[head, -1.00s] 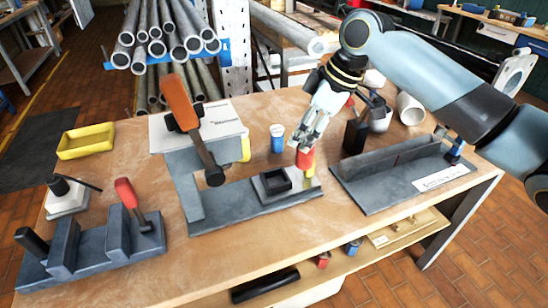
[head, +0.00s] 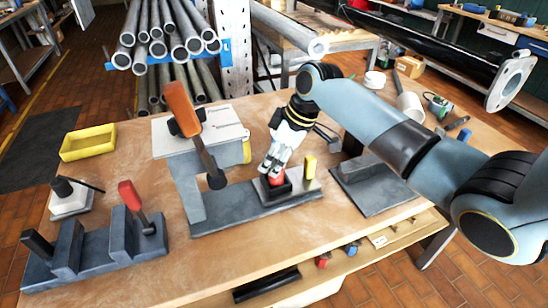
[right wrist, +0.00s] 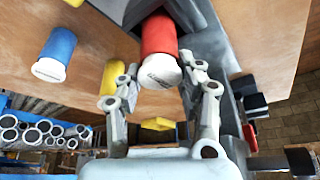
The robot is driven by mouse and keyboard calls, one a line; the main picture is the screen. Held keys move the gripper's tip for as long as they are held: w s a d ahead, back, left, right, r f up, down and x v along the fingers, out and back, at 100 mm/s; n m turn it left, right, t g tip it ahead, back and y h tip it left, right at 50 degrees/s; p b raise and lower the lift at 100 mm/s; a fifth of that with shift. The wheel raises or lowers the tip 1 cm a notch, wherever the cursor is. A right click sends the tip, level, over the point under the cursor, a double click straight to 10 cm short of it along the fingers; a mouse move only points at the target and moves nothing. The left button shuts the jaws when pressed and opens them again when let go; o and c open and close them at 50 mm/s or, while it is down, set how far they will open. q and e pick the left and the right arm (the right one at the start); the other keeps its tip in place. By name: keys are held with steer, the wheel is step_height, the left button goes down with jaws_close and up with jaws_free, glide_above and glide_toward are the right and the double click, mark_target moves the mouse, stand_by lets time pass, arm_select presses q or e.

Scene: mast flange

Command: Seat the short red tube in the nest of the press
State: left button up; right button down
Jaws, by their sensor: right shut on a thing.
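The short red tube (head: 277,180) is upright at the black square nest (head: 279,193) on the base of the grey press (head: 225,208). My right gripper (head: 275,170) is shut on the tube from above. In the right wrist view the red tube (right wrist: 160,36), with a pale end, sits between the two fingers (right wrist: 163,82). The tube's lower end is hidden in the head view, so I cannot tell how deep it is in the nest. The press's orange-handled lever (head: 181,108) is raised to the left. My left gripper is not in view.
A yellow tube (head: 310,167) stands at the right of the nest, close to my right gripper. A blue tube (right wrist: 56,52) shows in the right wrist view. A grey fixture (head: 372,187) stands right of the press, and a yellow tray (head: 88,142) lies far left.

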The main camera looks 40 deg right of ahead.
steer(key=c, duration=0.9)
jaws_free()
steer(key=shift+f, duration=0.1)
steer(key=shift+o, duration=0.2)
steer(key=shift+r, duration=0.25)
steer(key=v, duration=1.1)
steer(key=shift+s+d+r, duration=0.15)
steer(key=shift+d+r, duration=0.05)
steer(key=shift+r, duration=0.15)
